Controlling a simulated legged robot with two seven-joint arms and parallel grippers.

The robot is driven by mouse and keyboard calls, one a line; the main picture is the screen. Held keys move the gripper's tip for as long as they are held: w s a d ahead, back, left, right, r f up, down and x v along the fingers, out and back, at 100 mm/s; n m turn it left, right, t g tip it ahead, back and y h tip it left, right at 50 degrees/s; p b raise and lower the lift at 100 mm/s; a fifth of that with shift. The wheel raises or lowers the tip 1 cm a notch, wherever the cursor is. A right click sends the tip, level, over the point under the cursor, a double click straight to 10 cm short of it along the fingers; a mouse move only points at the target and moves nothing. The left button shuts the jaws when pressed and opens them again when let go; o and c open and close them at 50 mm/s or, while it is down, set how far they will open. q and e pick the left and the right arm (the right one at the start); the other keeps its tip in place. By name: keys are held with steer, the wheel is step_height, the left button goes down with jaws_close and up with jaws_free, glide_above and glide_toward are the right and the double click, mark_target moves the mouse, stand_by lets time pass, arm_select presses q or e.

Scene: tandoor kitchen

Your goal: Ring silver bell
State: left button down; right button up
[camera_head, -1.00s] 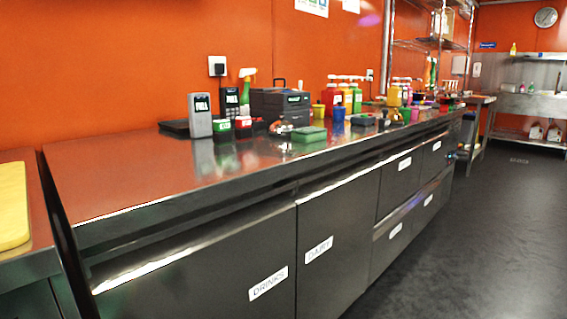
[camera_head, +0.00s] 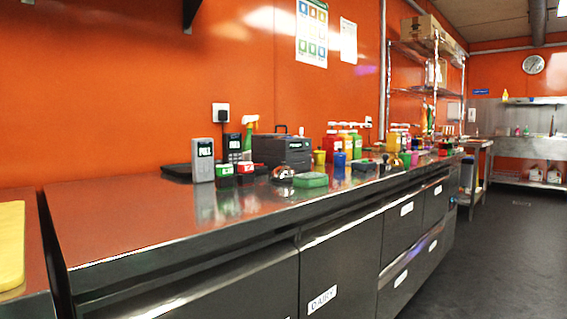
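A small shiny dome (camera_head: 283,174) stands on the steel counter (camera_head: 130,215), just left of a green lidded box (camera_head: 310,180). It reflects the orange wall and may be the silver bell, but it is too small to be sure. Another small dark, shiny item (camera_head: 386,163) farther along the counter is also too small to name. Neither of my grippers is in view.
A grey card reader (camera_head: 202,160), red and green boxes (camera_head: 245,168), a black case (camera_head: 283,150) and coloured bottles (camera_head: 340,143) crowd the counter's back. The counter's near left part is bare. Dark floor (camera_head: 490,245) is open at the right.

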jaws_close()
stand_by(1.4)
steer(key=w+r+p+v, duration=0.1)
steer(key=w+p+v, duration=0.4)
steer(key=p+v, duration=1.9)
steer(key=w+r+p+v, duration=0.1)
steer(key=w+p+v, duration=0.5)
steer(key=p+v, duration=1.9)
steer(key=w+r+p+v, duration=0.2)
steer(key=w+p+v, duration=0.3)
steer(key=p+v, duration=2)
steer(key=p, duration=0.2)
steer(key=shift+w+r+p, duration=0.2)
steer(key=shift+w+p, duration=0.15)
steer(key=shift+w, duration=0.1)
